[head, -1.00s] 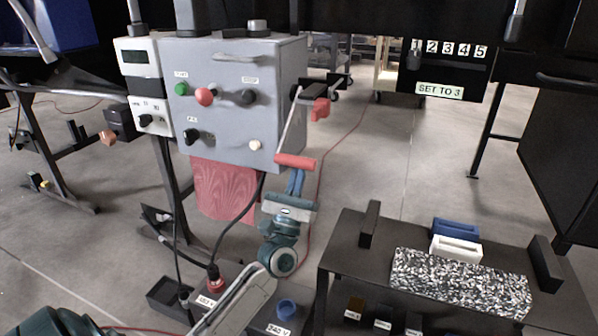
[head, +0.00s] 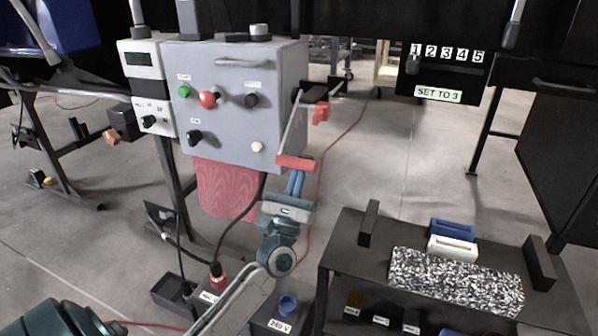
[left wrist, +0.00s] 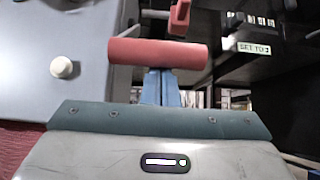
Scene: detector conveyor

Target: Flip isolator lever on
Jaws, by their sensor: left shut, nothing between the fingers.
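The isolator lever is a thin metal arm on the right side of the grey cabinet (head: 222,140). It hangs down from its pivot and ends in a red cross handle (head: 295,163), which shows large in the left wrist view (left wrist: 158,52). My left gripper (head: 296,180) is just below the handle, pointing up at it. Its blue fingers (left wrist: 160,88) are shut with nothing between them. The fingertips are right under the handle's lower edge; I cannot tell whether they touch it. My right gripper is not in view.
The cabinet front carries a green button (head: 184,91), a red knob (head: 208,99) and black knobs. A red piece (head: 321,113) hangs beside the lever pivot. A dark table (head: 345,235) with a speckled block (head: 455,280) stands at lower right. Open floor lies right of the lever.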

